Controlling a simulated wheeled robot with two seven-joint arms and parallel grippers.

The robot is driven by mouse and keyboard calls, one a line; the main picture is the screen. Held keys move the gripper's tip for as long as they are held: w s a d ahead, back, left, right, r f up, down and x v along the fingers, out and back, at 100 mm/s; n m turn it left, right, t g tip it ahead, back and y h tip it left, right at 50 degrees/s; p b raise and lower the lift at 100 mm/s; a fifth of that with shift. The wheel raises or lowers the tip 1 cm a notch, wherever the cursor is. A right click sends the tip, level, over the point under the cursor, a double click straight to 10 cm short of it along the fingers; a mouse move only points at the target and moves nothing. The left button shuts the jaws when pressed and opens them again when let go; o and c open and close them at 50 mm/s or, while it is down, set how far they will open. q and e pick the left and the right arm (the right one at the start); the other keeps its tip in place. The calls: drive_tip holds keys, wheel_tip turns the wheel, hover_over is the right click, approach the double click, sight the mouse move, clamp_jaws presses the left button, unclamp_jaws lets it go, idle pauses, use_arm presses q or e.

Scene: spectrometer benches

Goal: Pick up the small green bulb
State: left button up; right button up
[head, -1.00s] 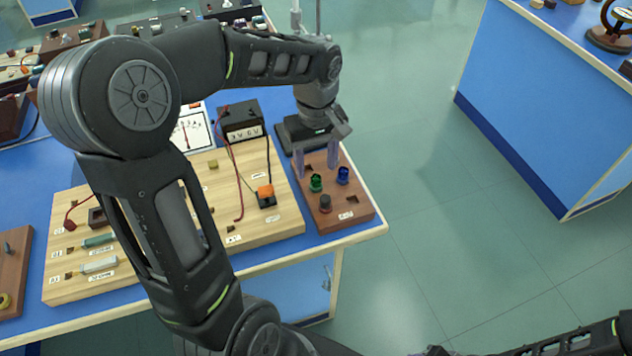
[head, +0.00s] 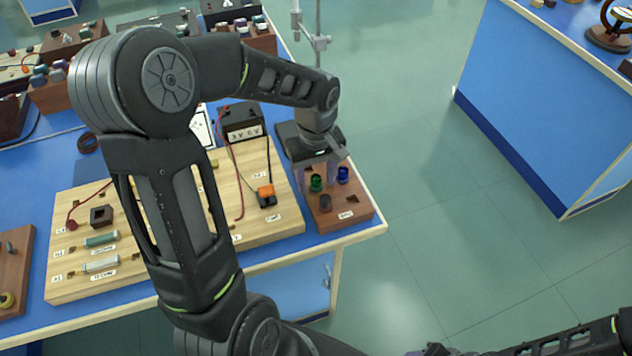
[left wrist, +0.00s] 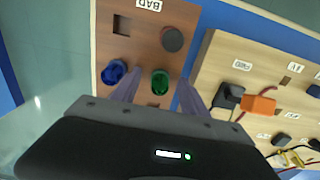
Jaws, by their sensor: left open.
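The small green bulb (head: 316,183) stands upright in the brown wooden block (head: 352,212) at the right end of the bench. It also shows in the left wrist view (left wrist: 160,82). My left gripper (head: 319,178) is open above the block, pointing down. In the left wrist view its two fingers (left wrist: 158,92) are on either side of the green bulb, with gaps between. A blue bulb (left wrist: 114,72) is just outside one finger, and a dark grey round piece (left wrist: 172,39) sits in the same block.
A pale wooden board (head: 283,221) with an orange connector (head: 265,191) and red and black wires lies beside the block. Open floor lies to the right.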

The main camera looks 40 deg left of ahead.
use_arm(q)
drive_tip(key=shift+c, duration=0.3)
clamp_jaws()
idle(0.5)
